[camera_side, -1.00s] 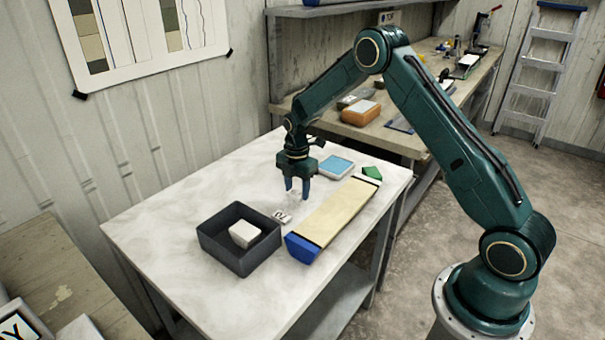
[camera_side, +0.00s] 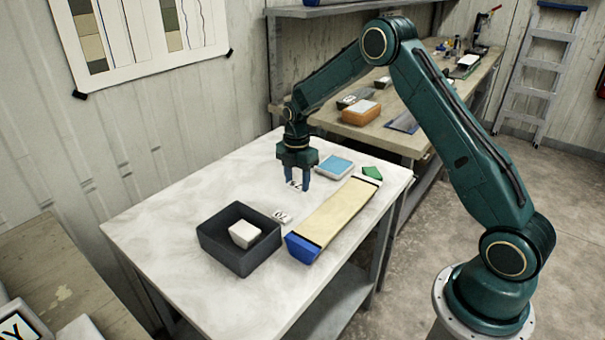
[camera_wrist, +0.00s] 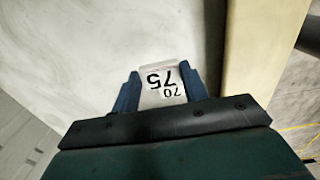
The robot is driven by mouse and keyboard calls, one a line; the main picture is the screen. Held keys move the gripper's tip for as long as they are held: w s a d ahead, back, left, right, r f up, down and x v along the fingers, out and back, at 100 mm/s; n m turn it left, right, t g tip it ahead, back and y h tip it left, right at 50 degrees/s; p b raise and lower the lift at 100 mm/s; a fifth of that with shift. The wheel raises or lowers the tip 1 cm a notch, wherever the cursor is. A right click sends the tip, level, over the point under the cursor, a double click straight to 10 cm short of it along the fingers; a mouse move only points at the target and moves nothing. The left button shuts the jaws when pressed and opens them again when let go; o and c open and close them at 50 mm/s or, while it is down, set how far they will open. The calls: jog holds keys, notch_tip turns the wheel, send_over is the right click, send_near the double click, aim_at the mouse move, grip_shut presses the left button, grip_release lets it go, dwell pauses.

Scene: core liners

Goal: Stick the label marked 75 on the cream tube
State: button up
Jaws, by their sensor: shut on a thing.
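My gripper (camera_side: 297,187) is shut on a small white label marked 75 (camera_wrist: 160,72) and holds it over the table, left of the tube. The label's 75 reads upside down in the wrist view, with a smaller 70 nearer my gripper (camera_wrist: 160,95). In the side view the label (camera_side: 295,184) shows between the fingers. The cream tube (camera_side: 338,212) lies lengthwise on the table, with a blue near end (camera_side: 302,248). Its cream side (camera_wrist: 250,45) runs along the right of the wrist view, apart from the label.
A second small white label (camera_side: 282,217) lies left of the tube. A dark open box (camera_side: 222,255) holds a white block (camera_side: 244,234). A light-blue pad (camera_side: 335,166) and a green piece (camera_side: 372,173) lie at the back. The table's left part is clear.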

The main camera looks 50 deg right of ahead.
jog(key=shift+s+r, duration=0.1)
jog(key=shift+s+d+r+m, duration=0.1)
jog(key=shift+s+r+m, duration=0.2)
jog(key=shift+m, duration=0.25)
jog(key=shift+s+d+r+m, duration=0.15)
jog(key=shift+s+m, duration=0.15)
jog(key=shift+m, duration=0.25)
jog(key=s+r+m, duration=0.5)
jog(key=s+m, duration=0.7)
jog(key=m, duration=0.3)
jog(key=shift+s+r+m, duration=0.2)
jog(key=shift+r+m, duration=0.2)
jog(key=shift+d+f, duration=0.1)
jog(key=shift+f, duration=0.2)
send_over(340, 208)
jog(key=shift+f, duration=2.25)
jog(key=shift+f, duration=1.25)
